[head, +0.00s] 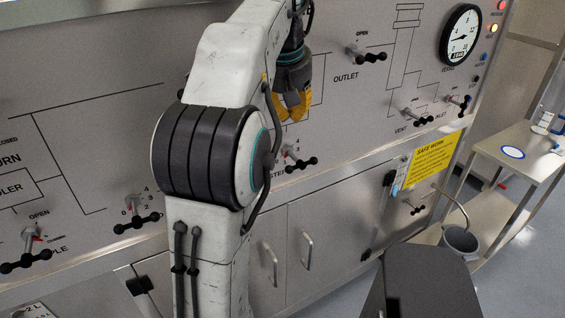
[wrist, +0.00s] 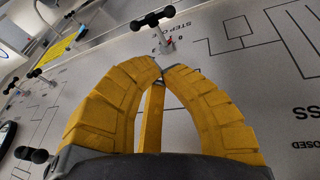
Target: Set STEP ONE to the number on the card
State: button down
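The STEP ONE handle, a black bar with ball ends on a grey stem, shows beside my arm in the head view (head: 297,160), its label partly hidden. In the wrist view a handle with a red pointer (wrist: 160,24) is beyond my fingertips, next to an upside-down STEP label; a 0 shows by the pointer, whose exact setting I cannot tell. My gripper (head: 292,112), yellow-fingered, is above and apart from the handle in the head view. In the wrist view its fingertips (wrist: 159,72) meet with nothing between them. A yellow SAFE WORK card (head: 432,160) hangs at right; its small text is unreadable.
Other handles stick out of the panel: one with a numbered scale (head: 137,217), OUTLET (head: 367,54), VENT (head: 415,115) and INLET (head: 459,102). A gauge (head: 460,35) is at upper right. A steel trolley (head: 520,148) and a bucket (head: 460,240) stand at right.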

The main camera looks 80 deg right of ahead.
jog(key=n, duration=0.1)
jog(key=n+y+p, duration=0.1)
jog(key=p, duration=0.1)
send_near(290, 168)
jog(key=x, duration=0.4)
jog(key=d+x, duration=0.1)
jog(key=x, duration=0.1)
jog(key=shift+s+d, duration=0.1)
jog(key=shift+s, duration=0.25)
jog(key=shift+p+x, duration=0.8)
jog(key=shift+x, duration=0.4)
jog(key=shift+w+f+b, duration=0.2)
jog(key=shift+f+b, duration=0.15)
jog(key=shift+b, duration=0.2)
jog(key=shift+w+a+f+b, duration=0.15)
jog(key=shift+a+f+b, duration=0.15)
jog(key=shift+f+b, duration=0.4)
jog(key=shift+f, duration=0.1)
dwell(0.8)
